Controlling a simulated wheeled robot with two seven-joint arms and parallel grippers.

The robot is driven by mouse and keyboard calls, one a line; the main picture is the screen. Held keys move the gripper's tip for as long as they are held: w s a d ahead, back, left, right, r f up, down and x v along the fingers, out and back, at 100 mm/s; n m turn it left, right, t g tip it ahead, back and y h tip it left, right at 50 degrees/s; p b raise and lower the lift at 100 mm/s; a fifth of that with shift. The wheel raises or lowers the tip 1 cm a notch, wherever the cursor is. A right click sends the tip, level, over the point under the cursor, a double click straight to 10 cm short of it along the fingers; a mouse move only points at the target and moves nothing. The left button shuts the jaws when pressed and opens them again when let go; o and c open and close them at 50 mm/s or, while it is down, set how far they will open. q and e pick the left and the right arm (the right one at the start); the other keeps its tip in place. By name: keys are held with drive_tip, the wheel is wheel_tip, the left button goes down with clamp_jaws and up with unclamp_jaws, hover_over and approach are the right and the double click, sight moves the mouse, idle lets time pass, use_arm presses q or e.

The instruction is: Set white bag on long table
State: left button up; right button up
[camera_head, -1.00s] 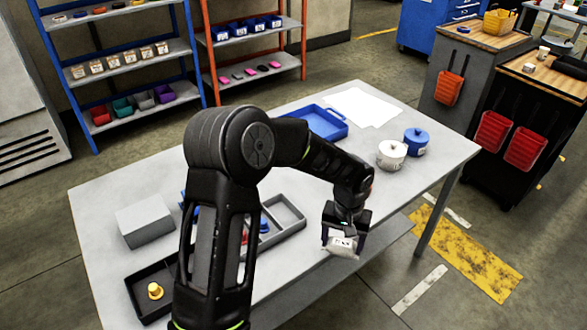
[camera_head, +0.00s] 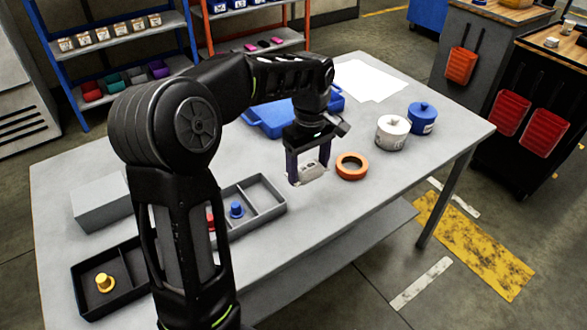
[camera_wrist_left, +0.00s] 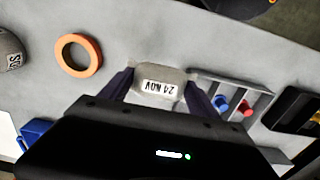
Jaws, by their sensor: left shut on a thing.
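The white bag (camera_head: 313,171) is small, with a dark-lettered label. My left gripper (camera_head: 308,172) is shut on it, over the long table (camera_head: 345,221), left of an orange ring. In the left wrist view the bag (camera_wrist_left: 158,91) sits between the fingers and its label reads "24 NOV" upside down. I cannot tell whether the bag touches the table top. My right gripper is not in view.
An orange ring (camera_head: 351,166), a white pot (camera_head: 392,133) and a blue pot (camera_head: 422,117) stand to the right. A blue tray (camera_head: 268,127) lies behind the gripper. A grey divided tray (camera_head: 266,217) and grey box (camera_head: 98,204) are left. The table's front right is clear.

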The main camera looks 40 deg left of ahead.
sight(307, 200)
use_arm(q)
drive_tip(key=shift+f, duration=1.55)
drive_tip(key=shift+f, duration=2.5)
drive_tip(key=shift+f, duration=0.15)
drive_tip(key=o, duration=1.1)
